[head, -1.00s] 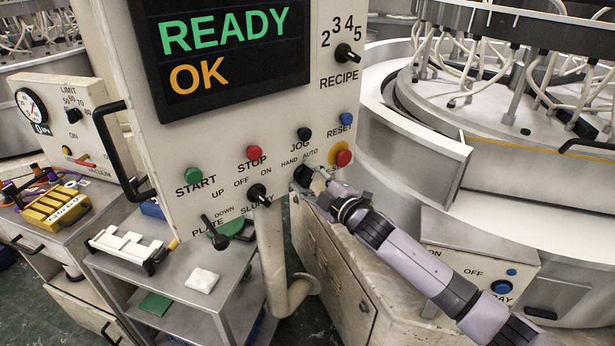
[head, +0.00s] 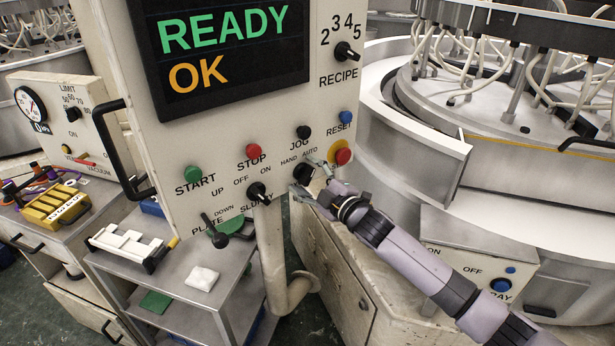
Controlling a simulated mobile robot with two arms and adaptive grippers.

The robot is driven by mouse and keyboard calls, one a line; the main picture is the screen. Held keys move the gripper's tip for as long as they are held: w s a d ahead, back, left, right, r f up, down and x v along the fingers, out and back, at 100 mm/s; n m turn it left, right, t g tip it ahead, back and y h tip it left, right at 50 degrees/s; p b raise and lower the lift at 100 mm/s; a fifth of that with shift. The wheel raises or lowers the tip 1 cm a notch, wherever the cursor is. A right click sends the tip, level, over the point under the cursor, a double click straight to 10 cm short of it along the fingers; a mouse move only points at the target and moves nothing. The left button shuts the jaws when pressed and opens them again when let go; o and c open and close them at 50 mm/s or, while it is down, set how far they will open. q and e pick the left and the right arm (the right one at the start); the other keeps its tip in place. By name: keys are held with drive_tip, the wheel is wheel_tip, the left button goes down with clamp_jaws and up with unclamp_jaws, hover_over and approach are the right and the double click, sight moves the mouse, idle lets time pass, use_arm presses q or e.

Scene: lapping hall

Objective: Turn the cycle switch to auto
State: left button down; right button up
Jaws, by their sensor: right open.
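The cycle switch (head: 302,173) is a black knob low on the right of the white control panel, under the HAND and AUTO labels. My right gripper (head: 310,178) is at the knob from the lower right. Its fingers are spread, one above and right of the knob, the other below it. I cannot tell whether they touch it. The gripper partly covers the knob, and which label it points to is not clear. My left gripper is not in view.
A red emergency button with a yellow collar (head: 342,155) sits close right of the gripper. The black JOG button (head: 303,132) and blue RESET button (head: 346,117) are above. The slurry switch (head: 257,192) is to the left. The screen (head: 225,55) reads READY OK.

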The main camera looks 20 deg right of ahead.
drive_tip(key=v, duration=1.2)
idle(0.5)
drive_tip(key=d+f+m+g+h+b, duration=0.1)
drive_tip(key=d+f+m+h, duration=0.15)
drive_tip(key=f, duration=0.75)
drive_tip(key=d+f+m+g+h+b, duration=0.1)
drive_tip(key=d+f+m, duration=0.15)
drive_tip(key=f, duration=0.65)
drive_tip(key=s+d+f+m+g+h+b, duration=0.15)
drive_tip(key=s+f, duration=0.35)
drive_tip(key=f, duration=0.7)
drive_tip(key=s+d+f+m+g+h+b, duration=0.1)
drive_tip(key=s+d+f+m+g, duration=0.3)
drive_tip(key=f, duration=0.7)
drive_tip(key=s+a+f+g, duration=0.1)
drive_tip(key=s+a+f, duration=0.1)
drive_tip(key=s+f, duration=0.75)
drive_tip(key=s+a+f+m+g+b, duration=0.1)
drive_tip(key=s+a+f+g, duration=0.1)
drive_tip(key=s+f, duration=0.4)
drive_tip(key=s+a+f+m+g+b, duration=0.1)
drive_tip(key=s+a+f+g, duration=0.2)
drive_tip(key=s, duration=1.2)
drive_tip(key=s+a+f+m+g+b, duration=0.1)
drive_tip(key=s+a+f+g, duration=0.1)
drive_tip(key=s+f, duration=0.7)
drive_tip(key=shift+s+a, duration=0.8)
drive_tip(key=shift+s, duration=0.1)
